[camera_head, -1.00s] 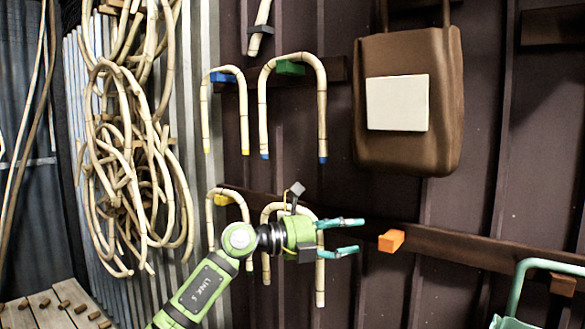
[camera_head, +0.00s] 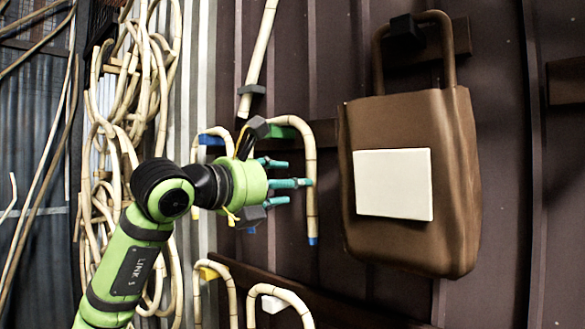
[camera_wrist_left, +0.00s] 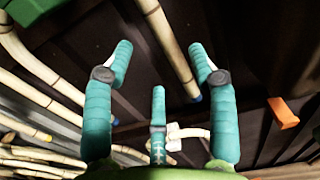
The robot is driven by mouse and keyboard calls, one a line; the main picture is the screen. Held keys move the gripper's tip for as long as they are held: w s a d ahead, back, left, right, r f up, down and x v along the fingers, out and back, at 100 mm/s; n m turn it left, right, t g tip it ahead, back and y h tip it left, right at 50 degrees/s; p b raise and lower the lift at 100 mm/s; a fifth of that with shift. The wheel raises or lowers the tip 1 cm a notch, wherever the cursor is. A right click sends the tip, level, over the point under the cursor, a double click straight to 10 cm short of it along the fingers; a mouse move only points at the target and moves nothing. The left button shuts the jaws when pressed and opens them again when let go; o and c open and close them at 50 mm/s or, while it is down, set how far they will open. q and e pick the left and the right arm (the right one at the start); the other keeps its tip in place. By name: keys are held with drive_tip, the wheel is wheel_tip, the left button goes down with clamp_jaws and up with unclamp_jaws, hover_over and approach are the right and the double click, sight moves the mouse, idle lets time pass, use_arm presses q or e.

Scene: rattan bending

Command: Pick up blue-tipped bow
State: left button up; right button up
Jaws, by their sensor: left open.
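The blue-tipped bow (camera_head: 309,170) is a pale rattan U that hangs on a green peg (camera_head: 285,121), its ends down, with a blue end (camera_head: 312,241) showing. My left gripper (camera_head: 288,183) is open, its teal fingers pointing right towards the bow's right leg. The gripper hides much of the bow's left leg. In the left wrist view, the bow's leg (camera_wrist_left: 172,52) runs in from the top, ahead of the spread fingers (camera_wrist_left: 160,75), with nothing seen between them. Whether a finger touches the bow I cannot tell. My right gripper is out of view.
A brown bag (camera_head: 405,240) with a pale patch hangs close on the right. Another bow hangs on a blue peg (camera_head: 212,139), partly behind my arm. Lower bows hang on a yellow peg (camera_head: 208,273) and a white peg (camera_head: 273,303). Coiled rattan (camera_head: 110,110) hangs at left.

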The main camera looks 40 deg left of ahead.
sight(310, 160)
use_arm(q)
drive_tip(key=w+d+p, duration=0.1)
drive_tip(key=w+p, duration=0.3)
drive_tip(key=w, duration=0.2)
drive_tip(key=shift+f, duration=0.15)
drive_tip(key=shift+c, duration=0.8)
clamp_jaws()
drive_tip(key=shift+r, duration=0.2)
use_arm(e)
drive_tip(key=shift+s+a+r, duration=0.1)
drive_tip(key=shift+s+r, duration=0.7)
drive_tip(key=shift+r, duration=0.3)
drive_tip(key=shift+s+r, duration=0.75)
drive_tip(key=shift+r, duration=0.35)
